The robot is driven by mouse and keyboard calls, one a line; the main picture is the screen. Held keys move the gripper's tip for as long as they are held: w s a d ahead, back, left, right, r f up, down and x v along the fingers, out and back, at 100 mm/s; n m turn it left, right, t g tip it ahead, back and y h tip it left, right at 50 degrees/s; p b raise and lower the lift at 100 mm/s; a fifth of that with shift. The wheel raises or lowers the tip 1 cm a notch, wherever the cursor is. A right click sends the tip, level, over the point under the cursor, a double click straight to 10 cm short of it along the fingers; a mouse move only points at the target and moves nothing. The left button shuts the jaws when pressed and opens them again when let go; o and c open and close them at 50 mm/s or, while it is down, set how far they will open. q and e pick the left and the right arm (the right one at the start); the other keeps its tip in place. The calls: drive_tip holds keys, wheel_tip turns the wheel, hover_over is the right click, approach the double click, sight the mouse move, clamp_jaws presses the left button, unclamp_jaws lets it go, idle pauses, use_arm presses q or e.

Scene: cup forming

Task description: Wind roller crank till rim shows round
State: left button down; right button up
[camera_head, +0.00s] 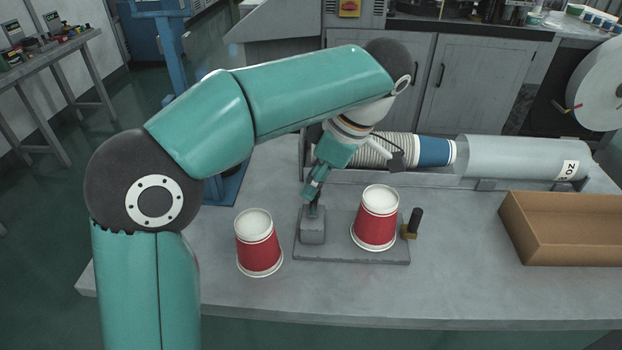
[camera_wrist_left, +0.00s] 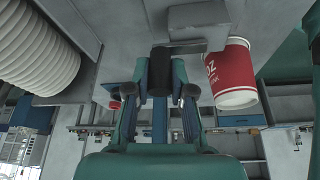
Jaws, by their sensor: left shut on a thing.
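My left gripper (camera_head: 312,194) reaches down over the grey block (camera_head: 312,228) on the flat grey base plate (camera_head: 340,252). It is shut on a dark upright handle, seen in the wrist view (camera_wrist_left: 160,70) by a grey bar (camera_wrist_left: 180,48); I take this as the roller crank. The fingers partly hide it. A red and white cup (camera_head: 376,222), wide end down, stands on the plate right of the block; it shows in the wrist view (camera_wrist_left: 233,72). Its lower edge is white; whether the rim is rolled is too small to tell. My right gripper is not in view.
A second red cup (camera_head: 258,245) stands on the table left of the plate. A black knob (camera_head: 415,220) on a brass base stands at the plate's right edge. A grey tube (camera_head: 510,156) with stacked cups lies behind. An open cardboard box (camera_head: 560,250) is at right.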

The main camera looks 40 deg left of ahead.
use_arm(q)
drive_tip(key=shift+d+m, duration=0.25)
drive_tip(key=shift+m, duration=0.05)
